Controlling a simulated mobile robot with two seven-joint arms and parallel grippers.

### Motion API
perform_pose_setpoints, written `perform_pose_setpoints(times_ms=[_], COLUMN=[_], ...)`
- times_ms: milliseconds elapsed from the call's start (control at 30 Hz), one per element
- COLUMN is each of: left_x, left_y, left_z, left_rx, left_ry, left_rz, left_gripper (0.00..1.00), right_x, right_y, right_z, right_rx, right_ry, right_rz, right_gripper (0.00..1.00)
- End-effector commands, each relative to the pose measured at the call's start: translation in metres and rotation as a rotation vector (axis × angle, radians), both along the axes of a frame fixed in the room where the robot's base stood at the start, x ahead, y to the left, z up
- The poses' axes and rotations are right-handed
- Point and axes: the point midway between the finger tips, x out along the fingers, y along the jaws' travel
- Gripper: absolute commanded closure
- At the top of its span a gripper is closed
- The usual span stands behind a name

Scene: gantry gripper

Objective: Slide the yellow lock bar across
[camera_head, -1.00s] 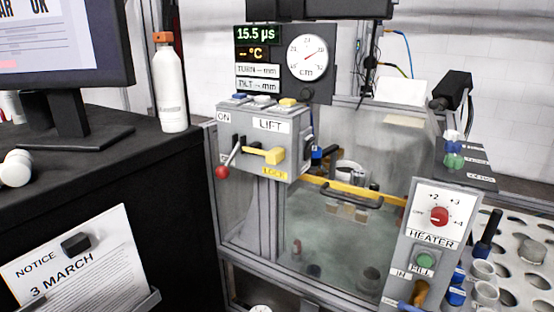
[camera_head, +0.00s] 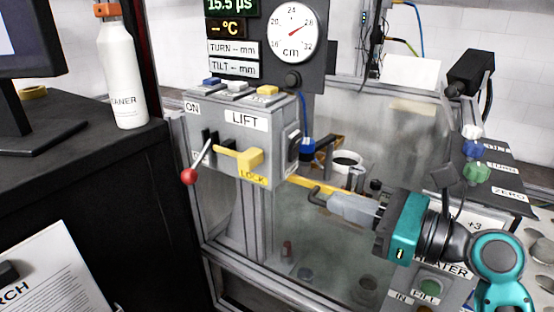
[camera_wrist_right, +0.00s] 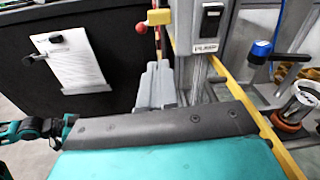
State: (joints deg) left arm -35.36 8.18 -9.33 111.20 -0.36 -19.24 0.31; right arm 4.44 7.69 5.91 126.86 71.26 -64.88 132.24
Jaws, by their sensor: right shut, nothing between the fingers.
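The yellow lock bar (camera_head: 240,157) sits on the front of the grey LIFT box (camera_head: 222,122), with its blocky knob at the right, above the LOCK label. In the right wrist view the yellow knob (camera_wrist_right: 160,17) shows at the top. My right gripper (camera_head: 332,204) comes in from the right, shut and empty. Its tips are right of and below the lock bar, apart from it. In the right wrist view its grey fingers (camera_wrist_right: 156,82) point toward the box.
A red-knobbed lever (camera_head: 190,176) stands left of the lock bar. A yellow rail (camera_head: 308,184) runs behind my right fingers, over the clear tank. The heater panel (camera_head: 430,287) is partly hidden by my right arm. A white bottle (camera_head: 121,75) stands on the black bench at left.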

Motion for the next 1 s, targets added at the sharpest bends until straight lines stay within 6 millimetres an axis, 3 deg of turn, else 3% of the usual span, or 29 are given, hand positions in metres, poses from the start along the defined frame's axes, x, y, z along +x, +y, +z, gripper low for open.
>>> perform_pose_setpoints(times_ms=[100, 267, 800, 1000], left_x=[-0.001, -0.003, -0.006, -0.005], left_y=[0.0, 0.0, 0.0, 0.0], left_z=[0.0, -0.002, -0.008, -0.009], left_rx=[0.0, 0.0, 0.0, 0.0], left_ry=[0.002, 0.007, 0.013, 0.012], left_rz=[0.0, 0.0, 0.0, 0.0], left_gripper=[1.0, 1.0, 1.0, 1.0], right_x=[-0.006, -0.004, 0.054, 0.066], right_y=[0.003, 0.011, 0.098, 0.116], right_z=[0.018, 0.022, 0.021, 0.021], right_rx=[0.077, 0.104, 0.101, 0.1], right_ry=[0.052, 0.073, 0.072, 0.073], right_rz=[0.046, 0.063, 0.06, 0.059], right_gripper=[1.0, 1.0, 1.0, 1.0])
